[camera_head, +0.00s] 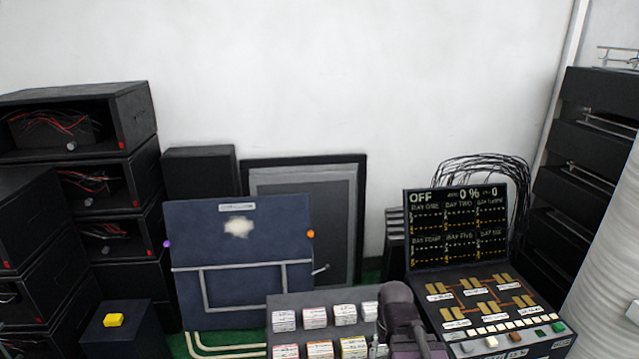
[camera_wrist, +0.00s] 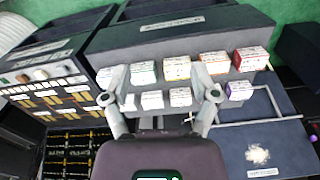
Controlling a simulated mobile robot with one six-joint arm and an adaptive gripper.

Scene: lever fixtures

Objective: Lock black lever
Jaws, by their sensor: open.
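I cannot make out a black lever for certain in either view. A small light-grey handle (camera_head: 320,270) sticks out at the right edge of the dark blue panel (camera_head: 240,265) in the head view. The panel also shows in the wrist view (camera_wrist: 285,145). My gripper (camera_wrist: 158,75) is open and empty in the wrist view, its two grey fingers apart above a dark box (camera_wrist: 120,42) with rows of labelled white blocks (camera_wrist: 142,73). In the head view my dark wrist hides part of that box's right side.
A console (camera_head: 490,305) with an "OFF" display (camera_head: 457,225) stands to the right. A yellow button (camera_head: 113,320) sits on a dark box at lower left. Black racks (camera_head: 120,170) with red wires stand at left, and a black rack (camera_head: 590,150) at right.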

